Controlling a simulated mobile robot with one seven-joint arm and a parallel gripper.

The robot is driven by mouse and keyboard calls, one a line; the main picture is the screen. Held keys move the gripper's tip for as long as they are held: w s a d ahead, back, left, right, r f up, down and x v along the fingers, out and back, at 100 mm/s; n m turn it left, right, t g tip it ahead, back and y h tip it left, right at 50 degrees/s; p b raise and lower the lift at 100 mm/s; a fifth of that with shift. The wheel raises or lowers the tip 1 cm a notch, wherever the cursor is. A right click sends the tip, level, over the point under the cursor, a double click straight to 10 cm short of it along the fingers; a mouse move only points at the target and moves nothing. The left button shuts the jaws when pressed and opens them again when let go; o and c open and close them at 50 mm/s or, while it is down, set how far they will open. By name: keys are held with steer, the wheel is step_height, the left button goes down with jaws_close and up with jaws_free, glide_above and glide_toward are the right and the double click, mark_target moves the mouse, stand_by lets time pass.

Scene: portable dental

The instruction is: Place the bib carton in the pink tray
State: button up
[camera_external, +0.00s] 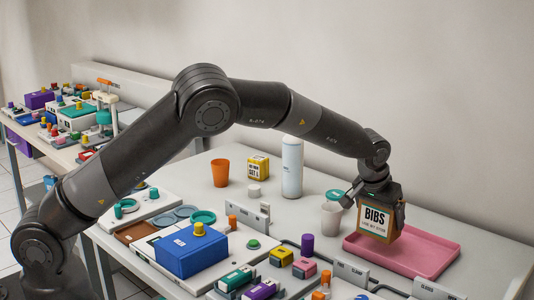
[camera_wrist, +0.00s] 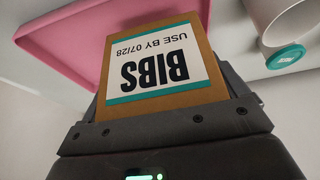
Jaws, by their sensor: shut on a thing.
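The bib carton (camera_external: 376,220) is a brown box with a white and teal label reading BIBS. My gripper (camera_external: 377,196) is shut on it and holds it upright over the left part of the pink tray (camera_external: 425,254). In the wrist view the carton (camera_wrist: 160,70) sits between the two fingers of my gripper (camera_wrist: 170,112), its label upside down. The pink tray (camera_wrist: 60,40) shows behind it at upper left. I cannot tell whether the carton's bottom touches the tray. The rest of the tray looks empty.
A tall white bottle (camera_external: 292,167) stands further left. Grey clips (camera_external: 351,275) and small coloured blocks (camera_external: 305,267) lie in front of the tray.

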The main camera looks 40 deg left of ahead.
mark_target(379, 228)
steer(key=shift+w+a+f, duration=0.25)
steer(key=shift+w+f, duration=0.1)
steer(key=shift+f, duration=1.85)
steer(key=o, duration=0.8)
steer(key=shift+f, duration=0.15)
steer(key=shift+c, duration=0.2)
